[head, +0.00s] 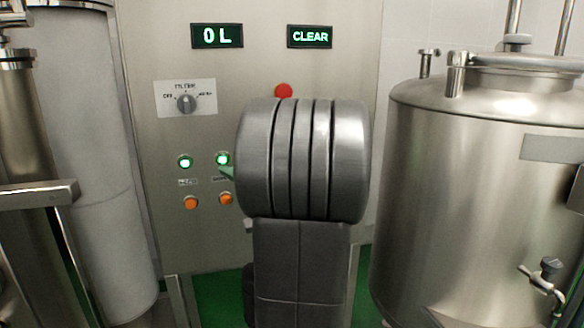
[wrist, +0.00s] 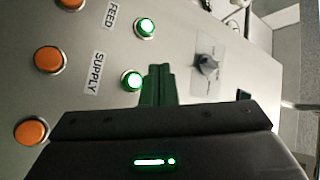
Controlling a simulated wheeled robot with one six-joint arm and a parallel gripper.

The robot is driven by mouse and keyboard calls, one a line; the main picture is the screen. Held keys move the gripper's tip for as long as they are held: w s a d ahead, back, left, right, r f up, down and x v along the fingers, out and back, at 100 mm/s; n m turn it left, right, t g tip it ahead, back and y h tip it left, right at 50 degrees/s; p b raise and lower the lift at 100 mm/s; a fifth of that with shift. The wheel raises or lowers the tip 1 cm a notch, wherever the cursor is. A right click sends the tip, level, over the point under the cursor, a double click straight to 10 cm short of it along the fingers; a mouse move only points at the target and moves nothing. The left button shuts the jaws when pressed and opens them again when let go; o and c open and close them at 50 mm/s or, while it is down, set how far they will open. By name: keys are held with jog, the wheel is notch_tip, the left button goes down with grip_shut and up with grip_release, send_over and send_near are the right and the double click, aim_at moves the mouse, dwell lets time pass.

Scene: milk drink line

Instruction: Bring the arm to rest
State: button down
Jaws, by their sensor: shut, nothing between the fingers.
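My gripper (wrist: 159,72) shows in the wrist view as two dark green fingers held together with nothing between them. The fingertips are just right of a lit green button (wrist: 132,80) beside the SUPPLY label; I cannot tell whether they touch the panel. In the head view my grey arm stands in the middle, in front of the control panel (head: 150,55). Only a small green piece of my gripper (head: 227,172) shows there, beside the right lit green button (head: 222,158). The rest of the gripper is hidden behind the arm.
The panel's displays read "0 L" (head: 217,36) and "CLEAR" (head: 310,37). It bears a selector knob (head: 187,103), a red button (head: 283,90) and orange buttons (head: 190,202). A steel tank (head: 460,190) stands close on the right, a pale cylinder (head: 85,150) on the left.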

jog(key=b, duration=0.1)
jog(key=w+b, duration=0.1)
jog(key=b, duration=0.2)
jog(key=shift+w+a+f, duration=0.25)
jog(key=shift+w, duration=0.15)
jog(key=shift+s+b, duration=0.15)
jog(key=shift+b, duration=0.9)
jog(key=r+p, duration=0.1)
jog(key=p, duration=0.4)
jog(key=shift+p, duration=0.85)
